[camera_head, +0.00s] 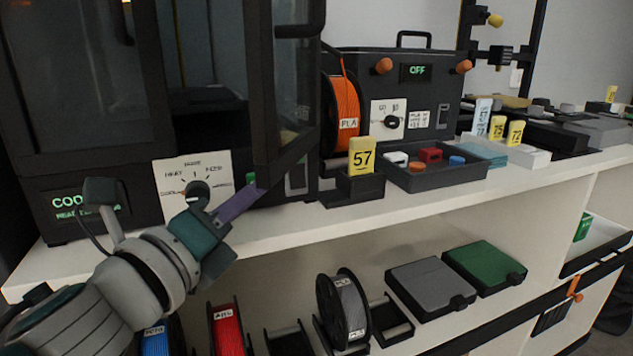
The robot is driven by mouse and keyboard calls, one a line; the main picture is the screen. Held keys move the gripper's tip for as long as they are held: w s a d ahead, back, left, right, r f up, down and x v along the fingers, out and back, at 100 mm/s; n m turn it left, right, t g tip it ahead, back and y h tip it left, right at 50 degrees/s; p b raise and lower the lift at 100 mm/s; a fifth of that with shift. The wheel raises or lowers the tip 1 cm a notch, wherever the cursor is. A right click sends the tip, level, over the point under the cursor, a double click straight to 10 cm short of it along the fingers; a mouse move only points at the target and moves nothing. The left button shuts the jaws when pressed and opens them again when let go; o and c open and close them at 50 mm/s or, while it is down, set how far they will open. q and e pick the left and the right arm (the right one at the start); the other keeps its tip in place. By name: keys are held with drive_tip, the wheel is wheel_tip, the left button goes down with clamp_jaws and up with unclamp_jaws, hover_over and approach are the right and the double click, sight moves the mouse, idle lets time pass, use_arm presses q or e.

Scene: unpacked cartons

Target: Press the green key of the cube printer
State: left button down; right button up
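The cube printer, a large black enclosure with dark glass (75,60), stands on the left of the white counter. Its front has a green-lit display (75,203), partly hidden by my arm, and a white dial panel (170,175) with a black knob (197,192). A small green patch, seemingly the green key (251,178), shows right of the dial panel, mostly covered. My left gripper (240,202) comes from the lower left, its purple finger-like tip just below and in front of that patch; I cannot tell whether they touch. Its opening is unclear. My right gripper is out of view.
The printer's framed door (287,80) stands right of the key. Beyond it are a yellow 57 tag (361,155), a dark parts tray (440,180) and a black box with an OFF display (412,73). Filament spools (342,310) sit on the shelf below.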

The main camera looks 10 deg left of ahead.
use_arm(q)
drive_tip(key=shift+w+a, duration=0.1)
drive_tip(key=shift+w, duration=0.05)
idle(0.5)
drive_tip(key=shift+s+d, duration=0.55)
drive_tip(key=shift+s, duration=0.25)
drive_tip(key=shift+s+d, duration=0.7)
drive_tip(key=shift+s, duration=0.35)
drive_tip(key=shift+s+d, duration=0.7)
drive_tip(key=shift+s, duration=0.3)
drive_tip(key=shift+r, duration=0.1)
